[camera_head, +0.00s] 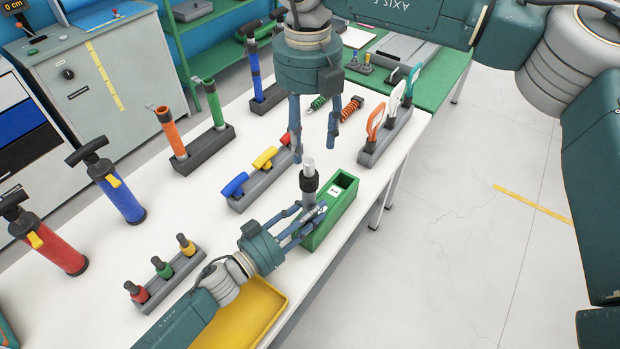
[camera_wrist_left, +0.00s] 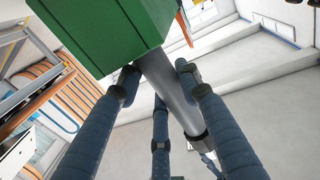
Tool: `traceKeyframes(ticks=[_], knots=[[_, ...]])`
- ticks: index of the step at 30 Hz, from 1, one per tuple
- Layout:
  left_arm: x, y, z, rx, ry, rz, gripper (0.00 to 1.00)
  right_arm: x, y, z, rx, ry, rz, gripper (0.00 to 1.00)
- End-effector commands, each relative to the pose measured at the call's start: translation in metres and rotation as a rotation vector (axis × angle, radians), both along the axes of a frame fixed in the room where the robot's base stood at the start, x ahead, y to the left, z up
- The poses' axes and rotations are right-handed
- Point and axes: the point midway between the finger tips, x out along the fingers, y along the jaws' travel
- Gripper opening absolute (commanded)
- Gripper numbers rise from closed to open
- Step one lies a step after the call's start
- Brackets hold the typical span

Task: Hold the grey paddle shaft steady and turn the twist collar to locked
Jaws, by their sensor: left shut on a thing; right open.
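The grey paddle shaft (camera_head: 308,167) stands upright at the green block (camera_head: 338,207), with a black twist collar (camera_head: 309,184) near its top. My left gripper (camera_head: 312,212) is shut on the shaft below the collar. In the left wrist view the shaft (camera_wrist_left: 168,88) runs between my left fingers (camera_wrist_left: 158,78), beside the green block (camera_wrist_left: 105,30). My right gripper (camera_head: 314,150) is open and points down, above and around the shaft's top, apart from the collar as far as I can tell. The collar's lock marks are too small to read.
A rack with blue, yellow and red handles (camera_head: 262,180) stands left of the shaft. A rack with orange and white handles (camera_head: 385,135) is at the right. A yellow tray (camera_head: 262,312) lies in front. Hand pumps (camera_head: 118,195) stand at the left. White tabletop between is clear.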

Motion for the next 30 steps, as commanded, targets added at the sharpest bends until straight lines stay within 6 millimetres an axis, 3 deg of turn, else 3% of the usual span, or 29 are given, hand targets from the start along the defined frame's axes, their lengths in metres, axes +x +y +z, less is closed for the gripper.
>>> traceKeyframes(ticks=[18,24,30], knots=[[0.000,0.000,0.000,0.001,0.001,0.000,0.05,0.002,0.000,0.009,0.007,0.011,1.489,0.51],[0.000,0.000,0.000,0.001,0.001,0.000,0.05,0.003,-0.001,0.011,0.012,0.015,1.840,0.51],[0.000,0.000,0.000,0.001,0.001,0.000,0.05,0.003,-0.002,0.011,0.013,0.016,1.996,0.51]])
